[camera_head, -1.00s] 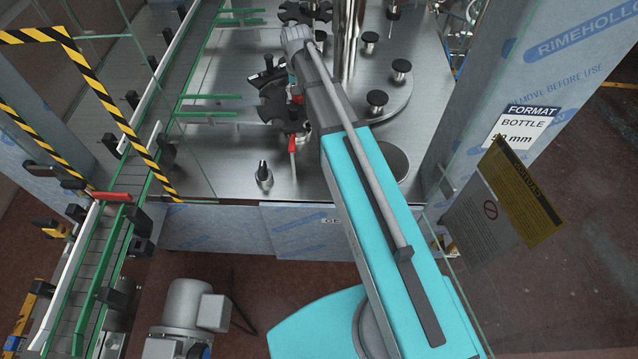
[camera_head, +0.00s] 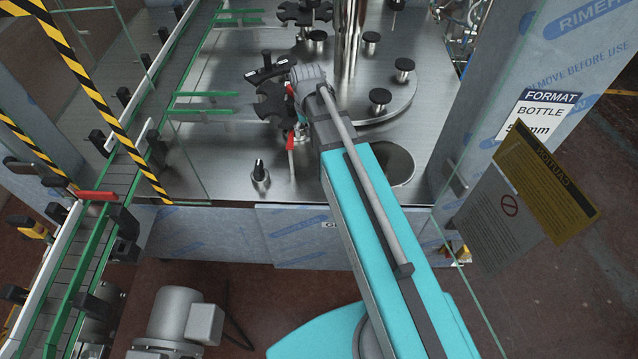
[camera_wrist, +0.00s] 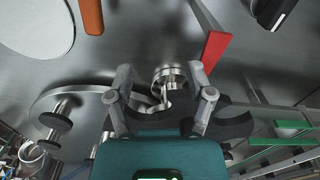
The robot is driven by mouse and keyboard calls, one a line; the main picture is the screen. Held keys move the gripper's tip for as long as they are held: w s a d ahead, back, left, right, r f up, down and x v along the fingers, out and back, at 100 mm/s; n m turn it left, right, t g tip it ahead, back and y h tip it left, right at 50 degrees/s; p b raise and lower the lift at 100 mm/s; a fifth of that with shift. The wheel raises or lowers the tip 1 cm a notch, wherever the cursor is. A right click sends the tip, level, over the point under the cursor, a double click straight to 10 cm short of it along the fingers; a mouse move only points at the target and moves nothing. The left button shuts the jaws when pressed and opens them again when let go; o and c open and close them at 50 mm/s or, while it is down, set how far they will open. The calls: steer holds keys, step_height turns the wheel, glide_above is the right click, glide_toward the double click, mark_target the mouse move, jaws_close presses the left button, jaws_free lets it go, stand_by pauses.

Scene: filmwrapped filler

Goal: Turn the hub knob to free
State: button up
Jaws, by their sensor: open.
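In the wrist view a round shiny metal hub with a knob-like top (camera_wrist: 170,82) sits just beyond my gripper (camera_wrist: 160,74), between the lines of its two fingers. The fingers are spread and empty; I cannot tell whether they touch the knob. A red lever end (camera_wrist: 216,48) lies right of the hub, and an orange-red piece (camera_wrist: 91,16) lies upper left. Markings for free are not readable.
A dark star wheel (camera_head: 272,104) lies left of the arm's end. Black-topped posts (camera_head: 380,97) stand on the round plate at right. Green guide rails (camera_head: 204,111) and a conveyor (camera_head: 60,260) lie left.

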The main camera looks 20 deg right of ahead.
steer(key=shift+n, duration=0.7)
steer(key=s+f+b, duration=0.2)
steer(key=s+f, duration=0.1)
steer(key=s+f+b, duration=0.3)
steer(key=s, duration=0.1)
steer(key=s+f+b, duration=0.3)
steer(key=shift+s, duration=0.35)
